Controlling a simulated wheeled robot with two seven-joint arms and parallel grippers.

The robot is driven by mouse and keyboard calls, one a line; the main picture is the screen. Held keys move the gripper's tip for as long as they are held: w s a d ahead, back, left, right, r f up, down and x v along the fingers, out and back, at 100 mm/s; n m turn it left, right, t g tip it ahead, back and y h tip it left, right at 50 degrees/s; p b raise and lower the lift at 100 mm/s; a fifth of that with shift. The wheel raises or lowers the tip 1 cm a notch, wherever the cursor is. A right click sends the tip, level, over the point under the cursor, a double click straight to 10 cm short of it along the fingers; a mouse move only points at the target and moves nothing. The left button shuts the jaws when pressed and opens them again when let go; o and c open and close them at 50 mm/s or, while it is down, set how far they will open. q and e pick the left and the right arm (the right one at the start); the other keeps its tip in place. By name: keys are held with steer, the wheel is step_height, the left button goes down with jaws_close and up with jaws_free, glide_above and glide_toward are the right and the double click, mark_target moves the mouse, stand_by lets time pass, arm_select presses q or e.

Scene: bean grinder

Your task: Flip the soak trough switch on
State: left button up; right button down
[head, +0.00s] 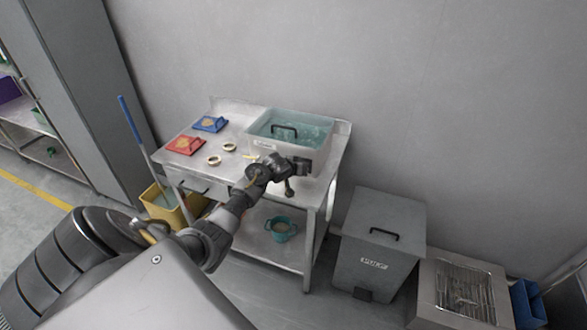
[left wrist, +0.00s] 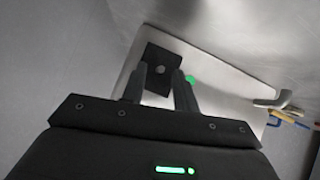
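The soak trough (head: 275,149), a pale box of bluish water, stands on the right of the metal table. My left gripper (head: 291,176) is at its front right side. In the left wrist view the switch (left wrist: 160,69) is a small grey knob on a black plate, on a pale panel. A green light (left wrist: 190,79) shows beside it. My left gripper (left wrist: 160,83) is open, its two fingers apart, with the knob appearing between the tips. I cannot tell whether they touch it. The switch's position is unclear. My right gripper is out of view.
On the metal table (head: 226,106) are a red tray (head: 186,146), a blue tray (head: 210,124) and small round dishes. A teal pot (head: 282,229) is on the lower shelf. A yellow bucket (head: 164,207) stands left; a grey bin (head: 376,238) stands right.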

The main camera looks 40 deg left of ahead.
arm_select(q)
steer(key=v, duration=1)
steer(key=shift+p, duration=0.3)
steer(key=shift+s, duration=0.1)
steer(key=s+d+f+m+g+h+b, duration=0.1)
steer(key=s+d+f, duration=0.35)
steer(key=f, duration=0.75)
steer(key=s+d+f+m+g+h+b, duration=0.1)
steer(key=s+d+f+g+b, duration=0.3)
steer(key=f, duration=0.8)
steer(key=s+d+f+m+t+h+p, duration=0.1)
steer(key=s+d+f, duration=0.2)
steer(key=s+f, duration=0.55)
steer(key=s+d+f+m+g+b, duration=0.1)
steer(key=s+d+f, duration=0.2)
steer(key=s+f, duration=0.5)
steer(key=s+d+f+m+g+b, duration=0.1)
steer(key=s+d+f, duration=0.3)
steer(key=s+f, duration=0.5)
steer(key=s+d+f+m+g+b, duration=0.1)
steer(key=s+f, duration=0.7)
steer(key=s, duration=1)
steer(key=d+m+g, duration=0.1)
steer(key=d+g, duration=0.1)
steer(key=shift+s+d+f+m+y+b, duration=0.2)
steer(key=shift+s+d+m+y+b, duration=0.1)
steer(key=shift+s+d+y+b, duration=0.1)
